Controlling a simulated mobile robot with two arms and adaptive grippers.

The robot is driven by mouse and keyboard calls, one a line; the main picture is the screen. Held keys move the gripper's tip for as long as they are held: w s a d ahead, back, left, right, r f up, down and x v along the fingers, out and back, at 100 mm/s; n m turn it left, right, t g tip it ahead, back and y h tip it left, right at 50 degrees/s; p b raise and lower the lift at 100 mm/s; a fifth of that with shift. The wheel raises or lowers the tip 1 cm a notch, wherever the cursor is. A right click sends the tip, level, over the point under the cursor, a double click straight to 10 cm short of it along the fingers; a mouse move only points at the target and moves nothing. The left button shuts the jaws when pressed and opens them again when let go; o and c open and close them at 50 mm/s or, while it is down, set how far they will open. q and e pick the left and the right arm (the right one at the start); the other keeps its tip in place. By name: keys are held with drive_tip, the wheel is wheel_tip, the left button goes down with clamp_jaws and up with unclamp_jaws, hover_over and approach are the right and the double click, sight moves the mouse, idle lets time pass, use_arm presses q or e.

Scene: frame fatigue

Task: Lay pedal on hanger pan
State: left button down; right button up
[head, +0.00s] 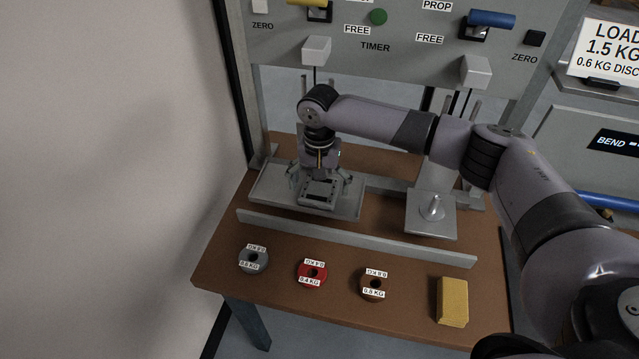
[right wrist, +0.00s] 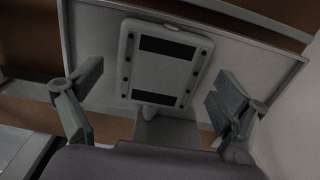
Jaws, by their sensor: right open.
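The pedal (head: 319,194), a grey block with two black strips, lies on the left hanger pan (head: 268,188), a shallow grey tray. In the right wrist view the pedal (right wrist: 160,68) lies slightly turned on the pan (right wrist: 252,62). My right gripper (head: 319,182) is over the pan, with its fingers spread on either side of the pedal. In the right wrist view, gaps show between the pedal and both fingers of the gripper (right wrist: 158,98). My left gripper is not in view.
A grey plate with a peg (head: 422,222) is to the right. A grey rail (head: 350,238) runs in front of the pans. Grey (head: 253,258), red (head: 312,273) and brown (head: 375,284) discs and a yellow block (head: 452,302) stand along the table's front. The panel (head: 400,62) rises behind.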

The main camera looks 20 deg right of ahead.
sight(320, 189)
wheel_tip(320, 189, up, 12)
drive_tip(key=shift+r+b, duration=0.15)
drive_tip(key=shift+b, duration=0.25)
idle(0.3)
idle(0.4)
